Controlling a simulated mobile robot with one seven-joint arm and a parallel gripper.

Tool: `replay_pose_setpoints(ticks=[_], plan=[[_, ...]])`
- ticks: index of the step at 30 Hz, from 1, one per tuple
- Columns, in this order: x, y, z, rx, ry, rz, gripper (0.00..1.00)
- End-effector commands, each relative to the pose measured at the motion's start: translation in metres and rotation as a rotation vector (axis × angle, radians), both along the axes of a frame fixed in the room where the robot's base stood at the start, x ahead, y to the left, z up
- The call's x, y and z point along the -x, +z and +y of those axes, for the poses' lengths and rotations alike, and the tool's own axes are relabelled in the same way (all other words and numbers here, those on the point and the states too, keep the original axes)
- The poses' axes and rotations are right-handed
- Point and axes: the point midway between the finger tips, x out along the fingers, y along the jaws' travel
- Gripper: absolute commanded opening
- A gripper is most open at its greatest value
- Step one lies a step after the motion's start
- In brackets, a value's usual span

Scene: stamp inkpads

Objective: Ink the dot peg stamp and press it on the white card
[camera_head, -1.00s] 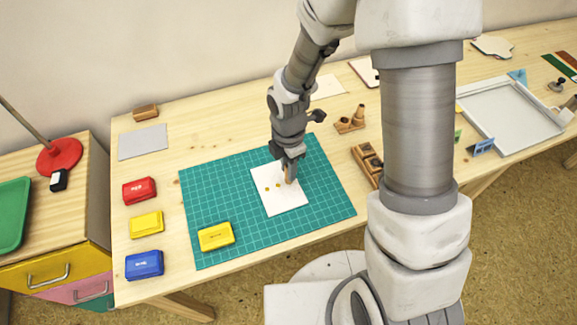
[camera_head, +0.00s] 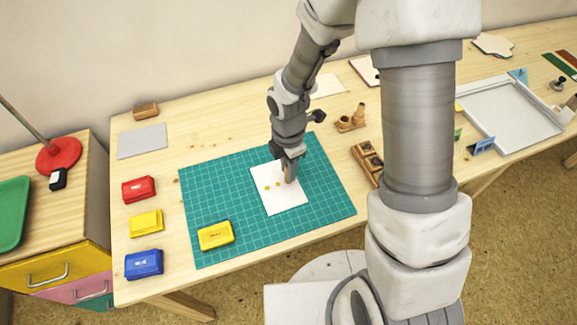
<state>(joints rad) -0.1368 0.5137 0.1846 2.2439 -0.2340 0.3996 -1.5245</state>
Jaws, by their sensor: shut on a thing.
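The white card (camera_head: 281,202) lies on the green cutting mat (camera_head: 326,203) and bears small orange-yellow dots on its upper half. My gripper (camera_head: 290,178) is over the upper right of the card, shut on the wooden peg stamp (camera_head: 290,174). The stamp is mostly hidden by the fingers, and I cannot tell whether its lower end touches the card. A yellow inkpad (camera_head: 216,236) sits on the mat's front left. Red (camera_head: 139,189), yellow (camera_head: 146,224) and blue (camera_head: 144,264) inkpads stand in a column on the table left of the mat.
A wooden holder with pegs (camera_head: 351,121) stands behind the mat. A wooden box of stamps (camera_head: 367,160) stands to its right, partly behind my arm. A grey sheet (camera_head: 142,141) and a wooden block (camera_head: 145,111) lie at the back left.

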Motion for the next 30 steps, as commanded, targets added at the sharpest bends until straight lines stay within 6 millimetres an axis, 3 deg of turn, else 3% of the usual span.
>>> replay_pose_setpoints(ticks=[15,30], plan=[[0.002,-0.002,-0.001,0.001,0.0,0.004,0.0],[0.001,0.011,-0.001,0.001,-0.001,0.002,0.0]])
